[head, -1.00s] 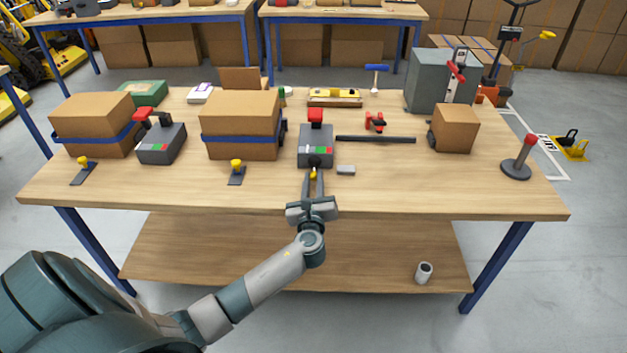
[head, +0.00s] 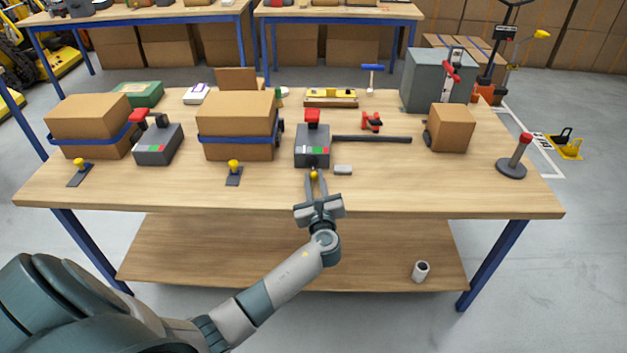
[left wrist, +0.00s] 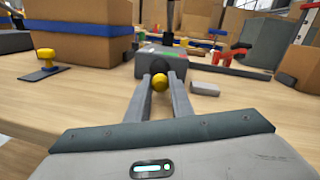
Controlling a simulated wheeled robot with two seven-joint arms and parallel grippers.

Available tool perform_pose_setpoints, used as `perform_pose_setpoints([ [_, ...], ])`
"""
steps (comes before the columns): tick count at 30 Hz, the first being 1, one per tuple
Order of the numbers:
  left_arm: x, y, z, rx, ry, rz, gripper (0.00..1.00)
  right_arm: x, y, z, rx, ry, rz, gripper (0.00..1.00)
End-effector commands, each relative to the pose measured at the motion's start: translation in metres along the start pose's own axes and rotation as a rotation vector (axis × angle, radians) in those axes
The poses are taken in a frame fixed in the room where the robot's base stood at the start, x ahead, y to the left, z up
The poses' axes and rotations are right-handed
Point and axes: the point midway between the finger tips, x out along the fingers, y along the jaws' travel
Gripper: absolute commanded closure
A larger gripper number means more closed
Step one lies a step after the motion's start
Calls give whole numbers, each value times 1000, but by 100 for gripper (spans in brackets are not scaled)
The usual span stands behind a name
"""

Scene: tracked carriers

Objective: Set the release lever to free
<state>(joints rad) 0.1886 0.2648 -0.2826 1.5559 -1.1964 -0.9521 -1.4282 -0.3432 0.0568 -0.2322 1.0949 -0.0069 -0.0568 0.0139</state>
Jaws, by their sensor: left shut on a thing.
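A dark grey box unit (head: 312,152) with a red-topped part (head: 312,118) and a small red, white and green strip (head: 313,150) stands near the middle of the table. My left gripper (head: 313,176) is in front of it, its fingers shut on a small yellow knob (left wrist: 160,83). In the left wrist view the knob sits between the two fingertips, with a dark round part just behind it and the grey unit (left wrist: 165,56) beyond. The fingers hide the knob's lower part and mounting. I cannot tell which marking the lever stands at. My right gripper is not in view.
Two cartons with blue bands (head: 236,122) (head: 90,125) and a similar grey unit (head: 157,146) stand left. Yellow knobs on dark plates (head: 234,168) (head: 79,166) are near the front. A small grey block (head: 343,170) lies close right of my gripper; a dark bar (head: 372,139) lies behind it.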

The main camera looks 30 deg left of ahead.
Motion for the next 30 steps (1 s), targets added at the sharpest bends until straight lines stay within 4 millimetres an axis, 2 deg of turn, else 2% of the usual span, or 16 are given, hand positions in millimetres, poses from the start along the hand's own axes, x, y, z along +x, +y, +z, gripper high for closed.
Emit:
perform_pose_setpoints([
  [1,-1,-8,1,-7,1,-18,100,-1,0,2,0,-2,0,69],
  [17,-1,-10,2,-9,0,-20,100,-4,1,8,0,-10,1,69],
  [21,0,-22,1,-10,0,-20,100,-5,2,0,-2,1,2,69],
  [30,1,-23,-1,-8,-1,-19,100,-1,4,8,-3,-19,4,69],
])
